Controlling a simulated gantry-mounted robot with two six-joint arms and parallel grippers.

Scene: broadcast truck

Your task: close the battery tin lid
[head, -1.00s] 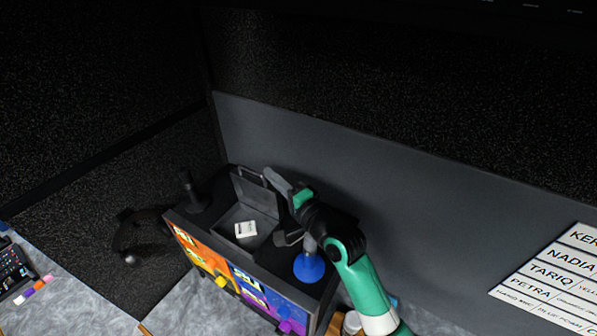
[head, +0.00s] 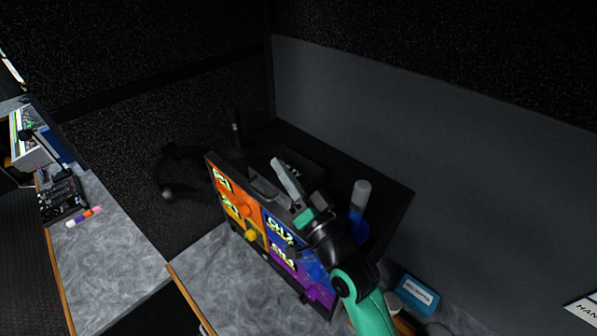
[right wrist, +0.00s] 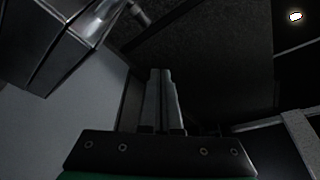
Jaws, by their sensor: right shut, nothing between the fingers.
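The dark grey battery tin (head: 262,187) sits on top of the black monitor housing in the head view, partly behind my right gripper. A flat dark surface lies behind the gripper, and no upright lid shows; I cannot tell whether the lid is fully down. The white item inside the tin is not visible. My right gripper (head: 286,178) is shut and empty, its fingers over the tin; I cannot tell if they touch it. In the right wrist view, the shut fingers (right wrist: 162,98) point away from the camera. My left gripper is not in view.
A blue object with a grey top (head: 358,210) stands right of my right gripper on the housing. A black upright cylinder (head: 234,130) stands at its left rear. Colourful screens (head: 262,235) with knobs face the grey desk. A teal box (head: 418,295) lies at lower right.

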